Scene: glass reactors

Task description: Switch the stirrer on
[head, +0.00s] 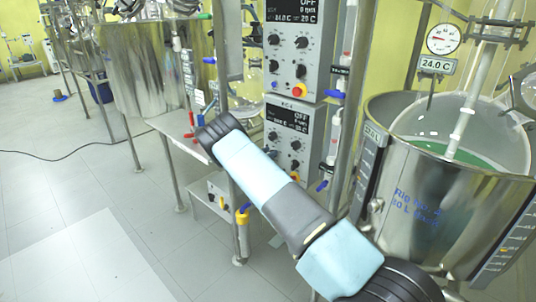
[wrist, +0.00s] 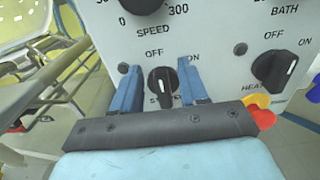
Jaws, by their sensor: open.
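In the wrist view, the stirrer switch (wrist: 163,87) is a black knob with a white mark, between the labels OFF and ON. Its lower label is partly hidden by my gripper. My gripper (wrist: 159,67) is open, with one blue finger on each side of this knob. A gap shows between the left finger and the knob; the right finger looks closer, and I cannot tell if it touches. My gripper is not visible there.
The steel bath with a glass vessel (head: 440,200) stands right of the control boxes. A steel frame post (head: 352,115) rises between them.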

